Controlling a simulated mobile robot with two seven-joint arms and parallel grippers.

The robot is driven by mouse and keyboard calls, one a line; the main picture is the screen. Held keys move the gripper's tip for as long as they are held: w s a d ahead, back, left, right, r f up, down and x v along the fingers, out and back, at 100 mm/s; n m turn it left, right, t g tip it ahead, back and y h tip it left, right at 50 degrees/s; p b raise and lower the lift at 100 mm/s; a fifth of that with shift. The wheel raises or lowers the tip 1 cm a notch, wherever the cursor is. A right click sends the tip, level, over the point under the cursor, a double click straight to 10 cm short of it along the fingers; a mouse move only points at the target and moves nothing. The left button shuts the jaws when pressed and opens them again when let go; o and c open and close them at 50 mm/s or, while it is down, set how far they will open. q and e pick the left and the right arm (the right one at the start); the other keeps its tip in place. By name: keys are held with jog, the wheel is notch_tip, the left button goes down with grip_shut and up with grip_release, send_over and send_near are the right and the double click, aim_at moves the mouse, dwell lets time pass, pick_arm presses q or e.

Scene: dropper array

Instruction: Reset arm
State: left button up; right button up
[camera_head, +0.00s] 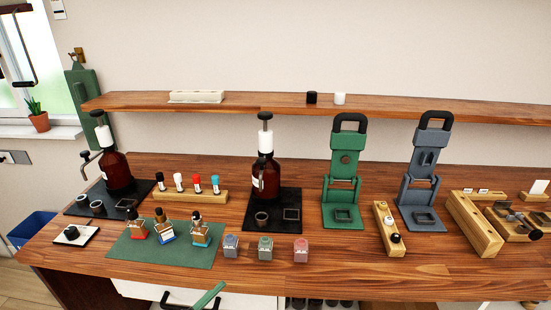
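Neither of my grippers shows in the head view. Three small square jars stand in a row to the right of the mat: blue-grey (231,246), green (265,248) and pink (301,250).
Brown pump bottles (117,170) (266,181) stand on black trays. A wooden rack (192,195) holds several coloured-cap vials. Green (342,178) and grey (424,178) presses stand right of centre, with wooden holders beyond. The front strip of the wooden counter (380,275) is clear.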

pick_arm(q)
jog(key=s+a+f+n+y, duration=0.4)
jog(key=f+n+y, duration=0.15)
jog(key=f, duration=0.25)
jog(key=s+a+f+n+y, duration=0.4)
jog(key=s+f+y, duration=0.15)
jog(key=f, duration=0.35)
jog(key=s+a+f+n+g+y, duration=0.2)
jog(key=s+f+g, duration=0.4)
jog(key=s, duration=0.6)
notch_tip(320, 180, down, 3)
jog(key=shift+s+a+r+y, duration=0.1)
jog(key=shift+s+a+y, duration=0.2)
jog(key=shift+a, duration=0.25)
